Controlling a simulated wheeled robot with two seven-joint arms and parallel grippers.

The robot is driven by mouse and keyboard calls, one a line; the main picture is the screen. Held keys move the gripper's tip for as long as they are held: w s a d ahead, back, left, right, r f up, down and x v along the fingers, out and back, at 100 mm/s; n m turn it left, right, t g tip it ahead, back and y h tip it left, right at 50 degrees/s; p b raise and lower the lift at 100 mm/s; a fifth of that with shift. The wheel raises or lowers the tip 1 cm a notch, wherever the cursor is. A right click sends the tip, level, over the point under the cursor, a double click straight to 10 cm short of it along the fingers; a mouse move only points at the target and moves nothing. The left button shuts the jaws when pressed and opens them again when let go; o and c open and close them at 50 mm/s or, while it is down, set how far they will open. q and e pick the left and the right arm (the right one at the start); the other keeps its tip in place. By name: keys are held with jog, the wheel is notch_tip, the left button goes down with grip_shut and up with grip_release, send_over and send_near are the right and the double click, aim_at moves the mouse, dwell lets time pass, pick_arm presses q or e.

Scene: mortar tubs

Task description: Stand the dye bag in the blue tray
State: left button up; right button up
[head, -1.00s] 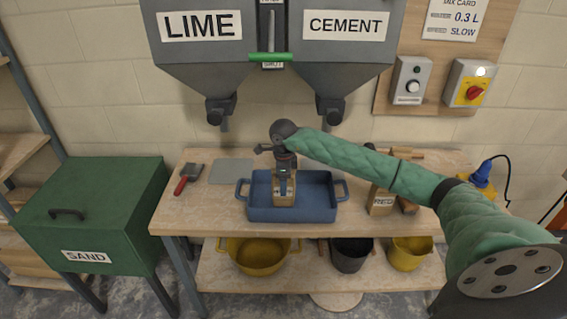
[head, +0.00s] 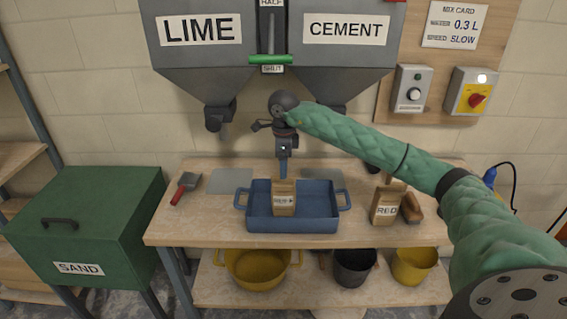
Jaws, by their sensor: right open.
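The fingertips are partly hidden behind the bag. My left gripper is not in view.
A red-handled scoop (head: 184,188) lies at the left. The lime hopper (head: 200,55) and cement hopper (head: 346,55) hang above. Buckets (head: 354,266) stand on the lower shelf.

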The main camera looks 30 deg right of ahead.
jog(key=shift+r, duration=0.65)
jog(key=s+a+f+m+t+y, duration=0.25)
jog(key=a+m+t+y, duration=0.5)
jog(key=a, duration=0.85)
jog(key=s+a+f+m+t+y, duration=0.15)
jog(key=a+f+m+y, duration=0.3)
jog(key=a+y, duration=0.9)
jog(key=s+d+f+m+t+h, duration=0.3)
jog(key=f+m+h, duration=0.7)
jog(key=m, duration=0.3)
jog(key=s+d+f+m+t+h, duration=0.3)
jog(key=f+m+h, duration=0.75)
jog(key=m, duration=0.25)
jog(key=s+f+m+g, duration=0.5)
jog(key=s+f+g, duration=0.2)
jog(key=s+f, duration=0.65)
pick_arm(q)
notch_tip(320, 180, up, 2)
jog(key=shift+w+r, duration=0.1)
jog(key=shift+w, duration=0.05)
pick_arm(e)
jog(key=s+a+f+m+g, duration=0.1)
jog(key=s+f+g, duration=0.2)
jog(key=s, duration=0.6)
jog(key=s+a+f+m+g, duration=0.1)
jog(key=s+f+g, duration=0.2)
jog(key=s, duration=0.5)
jog(key=shift+s+a+m+g, duration=0.2)
jog(key=shift+s+m+g, duration=0.1)
jog(key=shift+s+g, duration=0.1)
